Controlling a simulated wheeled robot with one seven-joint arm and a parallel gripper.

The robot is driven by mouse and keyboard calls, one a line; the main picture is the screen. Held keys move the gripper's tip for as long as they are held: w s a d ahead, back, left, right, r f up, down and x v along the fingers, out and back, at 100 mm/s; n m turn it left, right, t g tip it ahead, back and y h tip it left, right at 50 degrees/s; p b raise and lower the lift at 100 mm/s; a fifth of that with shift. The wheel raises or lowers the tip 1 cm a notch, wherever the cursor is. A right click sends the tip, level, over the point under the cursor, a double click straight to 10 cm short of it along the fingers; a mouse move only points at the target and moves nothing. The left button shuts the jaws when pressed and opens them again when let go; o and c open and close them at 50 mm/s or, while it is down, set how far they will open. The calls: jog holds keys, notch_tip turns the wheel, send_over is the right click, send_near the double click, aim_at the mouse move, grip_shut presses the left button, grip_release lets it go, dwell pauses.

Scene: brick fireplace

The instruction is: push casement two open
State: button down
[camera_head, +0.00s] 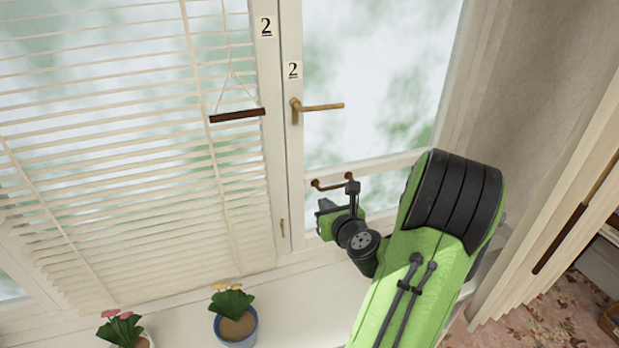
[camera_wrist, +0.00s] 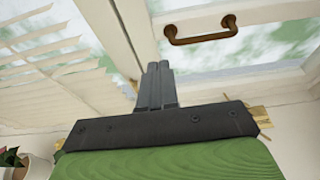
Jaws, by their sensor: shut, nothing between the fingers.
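Casement two (camera_head: 294,150) is the white-framed window panel marked "2" at centre right in the head view. Its brass lever handle (camera_head: 318,106) points horizontally to the right. A brown pull handle (camera_head: 332,183) sits on its lower rail and also shows in the wrist view (camera_wrist: 202,30). My gripper (camera_head: 325,207) is just below the pull handle in the head view, partly hidden by my wrist. In the wrist view, its fingers (camera_wrist: 158,70) are shut and empty, pointing toward the white frame left of the pull handle. I cannot tell whether they touch the frame.
Slatted blinds (camera_head: 120,120) with a dark wooden bar (camera_head: 237,116) hang at left. Two potted flowers, one in a blue pot (camera_head: 236,326) and one further left (camera_head: 121,330), stand on the white sill (camera_head: 185,318). A beige curtain (camera_head: 545,140) hangs at right.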

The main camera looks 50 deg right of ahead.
jog(key=x, duration=0.3)
jog(key=p+x, duration=0.1)
jog(key=x, duration=0.2)
jog(key=r+p+x, duration=0.1)
jog(key=x, duration=0.3)
jog(key=shift+w+d, duration=0.1)
jog(key=shift+w+d+r+p, duration=0.1)
jog(key=shift+w+r+p, duration=0.05)
jog(key=shift+w+p, duration=0.3)
jog(key=w+d+p, duration=0.5)
jog(key=w+p, duration=0.1)
jog(key=w, duration=0.4)
jog(key=shift+d, duration=0.1)
jog(key=shift+s, duration=0.1)
jog(key=b, duration=0.3)
send_near(307, 183)
jog(key=w+r, duration=0.1)
jog(key=w+d+r, duration=0.1)
jog(key=w, duration=0.1)
jog(key=shift+d+r, duration=0.15)
jog(key=shift+d, duration=0.1)
